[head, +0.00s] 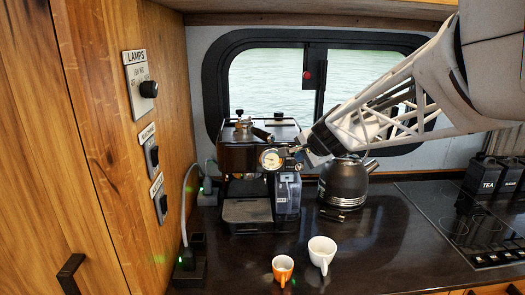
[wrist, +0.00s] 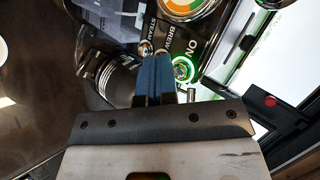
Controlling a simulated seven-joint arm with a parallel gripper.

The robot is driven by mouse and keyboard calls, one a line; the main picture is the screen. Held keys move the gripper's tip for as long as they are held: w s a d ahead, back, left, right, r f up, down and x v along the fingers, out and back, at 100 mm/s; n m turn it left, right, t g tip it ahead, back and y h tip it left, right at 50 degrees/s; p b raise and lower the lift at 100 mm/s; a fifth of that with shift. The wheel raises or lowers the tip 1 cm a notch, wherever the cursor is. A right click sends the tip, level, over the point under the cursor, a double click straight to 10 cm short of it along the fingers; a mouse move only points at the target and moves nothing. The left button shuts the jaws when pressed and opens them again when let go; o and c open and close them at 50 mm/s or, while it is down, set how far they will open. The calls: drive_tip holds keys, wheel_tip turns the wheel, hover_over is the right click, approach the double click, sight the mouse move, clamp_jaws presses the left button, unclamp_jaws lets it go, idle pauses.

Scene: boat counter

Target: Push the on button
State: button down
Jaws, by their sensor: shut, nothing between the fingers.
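The coffee machine (head: 243,208) stands on the dark counter below the window, with a round gauge (head: 271,159) on its front. In the wrist view the on button (wrist: 184,70) is a round button with a green glowing ring, beside the label "ON". The labels "BREW" and "STEAM" and small shiny round controls lie to its left. My gripper (wrist: 154,58) is shut and empty, its blue fingers just left of the on button. In the head view my gripper (head: 302,150) is at the machine's front right, beside the gauge. I cannot tell whether the fingertips touch the panel.
A dark kettle (head: 343,184) stands close to the right, below my arm. An orange cup (head: 283,268) and a white cup (head: 321,253) stand in front. Wall switches (head: 148,89) are at left, a cooktop (head: 470,225) at right.

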drive_tip(key=shift+s, duration=0.1)
drive_tip(key=shift+s, duration=2.9)
drive_tip(key=s+d+f+n+g+h, duration=0.1)
drive_tip(key=s+f+n+g, duration=0.1)
drive_tip(key=s, duration=0.8)
drive_tip(key=s+d+f+n+g+h, duration=0.1)
drive_tip(key=s+n, duration=0.4)
drive_tip(key=s, duration=0.6)
drive_tip(key=s+d+f+n+g+h, duration=0.1)
drive_tip(key=s+f, duration=0.4)
drive_tip(key=s, duration=0.6)
drive_tip(key=n+g+h, duration=0.1)
drive_tip(key=n+g, duration=0.1)
drive_tip(key=shift+d+n, duration=0.25)
drive_tip(key=shift+n, duration=0.15)
